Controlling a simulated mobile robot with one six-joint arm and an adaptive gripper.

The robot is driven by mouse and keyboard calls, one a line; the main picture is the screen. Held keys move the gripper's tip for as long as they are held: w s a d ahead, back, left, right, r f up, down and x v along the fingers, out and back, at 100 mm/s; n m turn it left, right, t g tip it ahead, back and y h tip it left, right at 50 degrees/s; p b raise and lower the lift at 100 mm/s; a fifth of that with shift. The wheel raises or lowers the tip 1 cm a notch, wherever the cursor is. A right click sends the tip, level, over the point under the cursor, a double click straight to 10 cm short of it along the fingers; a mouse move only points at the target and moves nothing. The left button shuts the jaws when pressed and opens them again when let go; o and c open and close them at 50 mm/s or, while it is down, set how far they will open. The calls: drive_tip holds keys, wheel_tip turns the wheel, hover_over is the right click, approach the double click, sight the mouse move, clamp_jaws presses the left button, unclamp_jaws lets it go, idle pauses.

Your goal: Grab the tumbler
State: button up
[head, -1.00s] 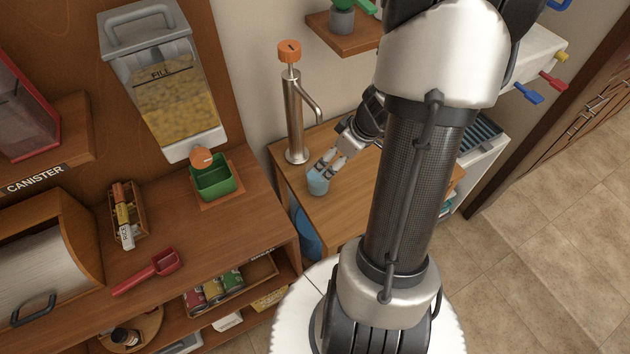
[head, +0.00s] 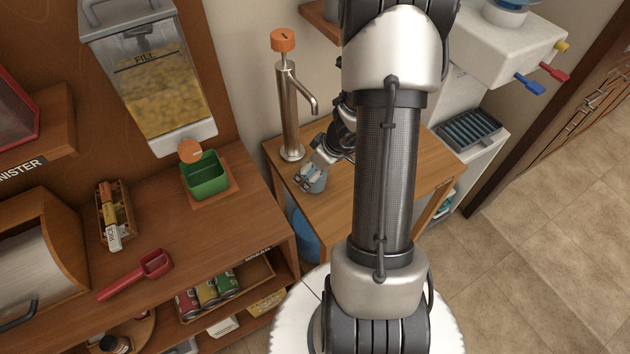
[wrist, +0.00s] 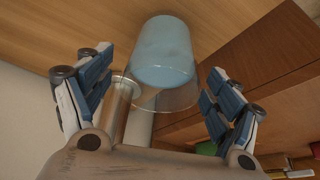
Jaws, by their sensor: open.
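The tumbler (head: 319,186) is a light blue cup with a clear rim, upright on the small wooden table. In the head view my gripper (head: 307,177) is at it and hides part of it. In the wrist view the tumbler (wrist: 163,55) shows upside down at the upper middle, between and beyond my spread fingers. My gripper (wrist: 152,100) is open, with a finger on each side of the picture and visible gaps beside the tumbler. Whether a finger touches it in the head view I cannot tell.
A metal pump tap (head: 290,110) with an orange top stands close behind the tumbler. The wooden counter (head: 235,235) with a green box (head: 205,175) and a red scoop (head: 140,275) is at left. A white water dispenser (head: 510,45) stands at right. The table's right part is bare.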

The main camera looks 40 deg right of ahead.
drive_tip(key=shift+c, duration=0.5)
drive_tip(key=shift+r, duration=0.1)
drive_tip(key=c, duration=1.8)
